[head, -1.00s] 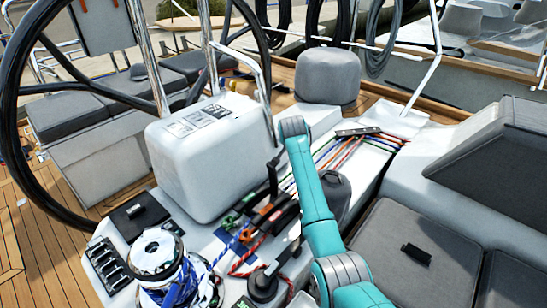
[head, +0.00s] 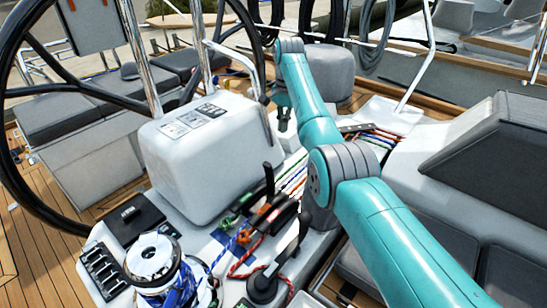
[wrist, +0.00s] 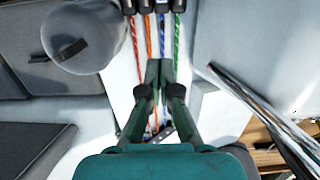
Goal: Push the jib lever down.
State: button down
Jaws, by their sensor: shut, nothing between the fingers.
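A bank of rope clutches with black levers (head: 276,218) sits on the white deck beside the cockpit box. One black lever (head: 268,180) stands upright; the others lie lower. I cannot tell which one is the jib lever. The clutch ends (wrist: 152,5) show at the top edge of the wrist view, with red, orange, blue and green ropes running from them. My gripper (wrist: 159,68) is shut and empty, over the ropes and apart from the clutches.
A white box (head: 205,150) stands left of the clutches. A chrome winch (head: 155,258) with blue rope is at the front left. A grey round cover (wrist: 83,35) is close by in the wrist view. A metal rail (wrist: 265,115) runs at its right.

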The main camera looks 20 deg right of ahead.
jog(key=shift+f, duration=0.1)
jog(key=s+a+f, duration=0.2)
jog(key=a+f, duration=0.1)
jog(key=f, duration=0.7)
jog(key=shift+s+a+f, duration=0.25)
jog(key=shift+s+a, duration=0.1)
jog(key=shift+s, duration=0.05)
jog(key=shift+a, duration=0.15)
